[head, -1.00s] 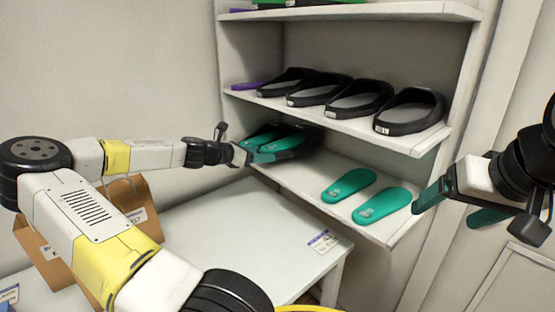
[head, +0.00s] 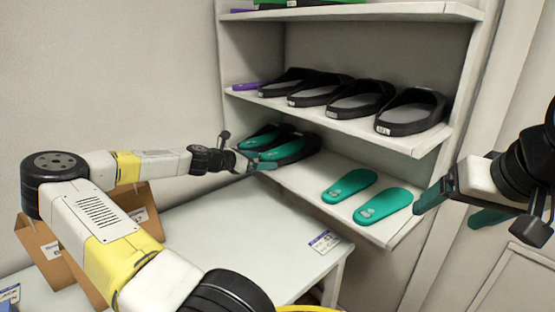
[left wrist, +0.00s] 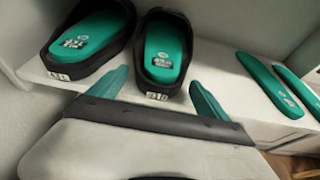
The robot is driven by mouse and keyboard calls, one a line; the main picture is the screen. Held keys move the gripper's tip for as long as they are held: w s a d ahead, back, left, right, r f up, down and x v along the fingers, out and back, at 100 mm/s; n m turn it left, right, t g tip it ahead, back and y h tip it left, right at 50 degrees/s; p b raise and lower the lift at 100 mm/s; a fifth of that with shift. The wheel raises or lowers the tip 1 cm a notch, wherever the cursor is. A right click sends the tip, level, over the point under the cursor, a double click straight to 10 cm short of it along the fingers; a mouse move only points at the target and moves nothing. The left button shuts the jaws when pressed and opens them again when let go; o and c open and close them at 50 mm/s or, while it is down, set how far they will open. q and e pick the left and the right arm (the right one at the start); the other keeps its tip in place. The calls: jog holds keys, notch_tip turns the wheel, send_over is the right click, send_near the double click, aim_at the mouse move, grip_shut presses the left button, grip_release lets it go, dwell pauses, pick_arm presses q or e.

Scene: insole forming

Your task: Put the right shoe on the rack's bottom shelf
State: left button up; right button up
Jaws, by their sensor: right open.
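Two black shoes with teal insoles stand side by side at the left end of the rack's bottom shelf (head: 320,190). The right shoe (head: 296,149) is next to the left shoe (head: 262,136). In the left wrist view, the right shoe (left wrist: 163,45) stands with its labelled heel towards my left gripper (left wrist: 158,78), whose fingers are spread apart. The left shoe (left wrist: 95,38) is beside it. In the head view, my left gripper (head: 258,157) is at the shelf's front edge, just in front of the shoes. My right gripper (head: 450,205) is open and empty at the right.
Two loose teal insoles (head: 349,185) lie on the bottom shelf, to the right of the shoes. Several black shoes (head: 360,99) stand on the shelf above. A pale table (head: 245,235) is in front of the rack, with a cardboard box (head: 130,205) at its left.

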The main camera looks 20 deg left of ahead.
pick_arm(q)
jog(key=v, duration=1.2)
jog(key=shift+a, duration=0.1)
dwell(0.4)
